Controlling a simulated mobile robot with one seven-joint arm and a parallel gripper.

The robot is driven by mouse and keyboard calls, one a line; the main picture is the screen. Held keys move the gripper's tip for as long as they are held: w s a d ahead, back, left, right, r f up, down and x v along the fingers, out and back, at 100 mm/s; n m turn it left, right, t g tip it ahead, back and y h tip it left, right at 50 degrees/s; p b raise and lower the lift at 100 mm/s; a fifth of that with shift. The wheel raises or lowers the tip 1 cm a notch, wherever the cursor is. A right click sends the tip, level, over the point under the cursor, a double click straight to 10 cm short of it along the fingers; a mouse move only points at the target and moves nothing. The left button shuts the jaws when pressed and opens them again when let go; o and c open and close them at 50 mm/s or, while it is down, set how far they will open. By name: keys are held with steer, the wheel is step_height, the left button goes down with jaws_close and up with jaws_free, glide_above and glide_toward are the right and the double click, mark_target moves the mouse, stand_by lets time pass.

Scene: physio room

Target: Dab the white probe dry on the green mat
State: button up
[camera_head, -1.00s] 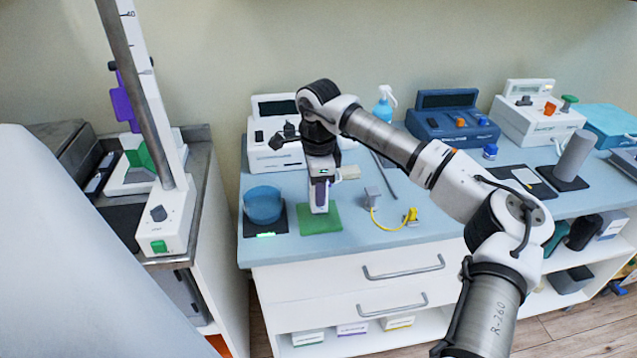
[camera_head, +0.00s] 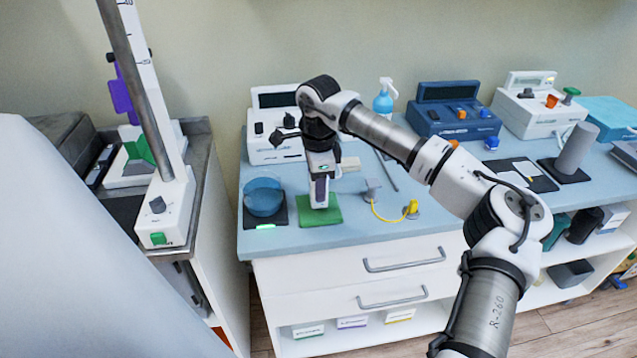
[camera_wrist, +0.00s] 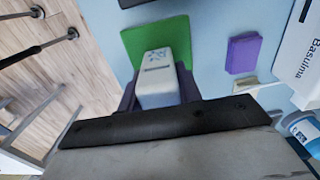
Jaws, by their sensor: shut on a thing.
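The white probe (camera_head: 320,203) is held upright in my gripper (camera_head: 320,186), low over the green mat (camera_head: 334,216). In the wrist view the probe (camera_wrist: 156,80) is a pale block with a blue mark, gripped between dark purple fingers (camera_wrist: 157,95). The mat (camera_wrist: 174,30) shows behind and around the probe's end there. My gripper is shut on the probe. Whether the probe's lower end touches the mat or hangs just above it, I cannot tell.
A translucent blue bowl (camera_head: 262,200) on a dark pad stands just left of the mat. A grey block with a yellow cable (camera_head: 385,216) lies to the right. A white device (camera_head: 262,148) stands behind. The counter's front edge is close in front of the mat.

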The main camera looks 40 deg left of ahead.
steer(key=shift+f+b, duration=0.4)
steer(key=shift+f, duration=0.15)
stand_by(1.3)
steer(key=shift+r, duration=0.1)
steer(key=shift+r+p, duration=2.1)
steer(key=shift+r, duration=1.4)
steer(key=shift+f, duration=0.1)
